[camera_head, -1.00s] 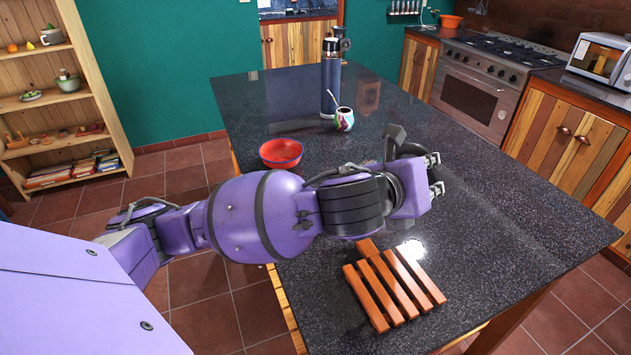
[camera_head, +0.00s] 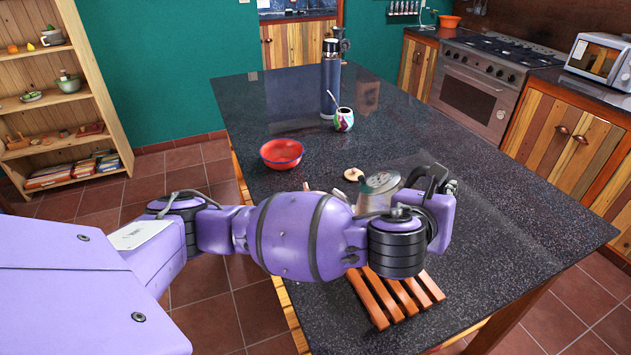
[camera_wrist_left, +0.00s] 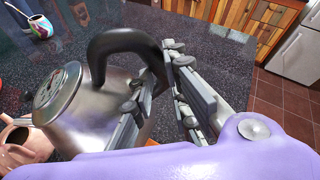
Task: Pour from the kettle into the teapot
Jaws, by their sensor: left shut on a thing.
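The kettle (camera_head: 380,187) is shiny metal with a black arched handle. The teapot, a clay-coloured pot (camera_wrist_left: 22,148), is close to the left of the kettle in the wrist view. In the head view my arm hides most of the teapot and the kettle's lower part. My right gripper is not in view.
A small round pale lid (camera_head: 353,174) lies on the dark table (camera_head: 290,110). A red bowl (camera_head: 281,153), a patterned cup with a straw (camera_head: 344,121) and a blue flask (camera_head: 330,85) stand farther back. A slatted wooden trivet (camera_head: 400,297) lies near the front. The table's right side is clear.

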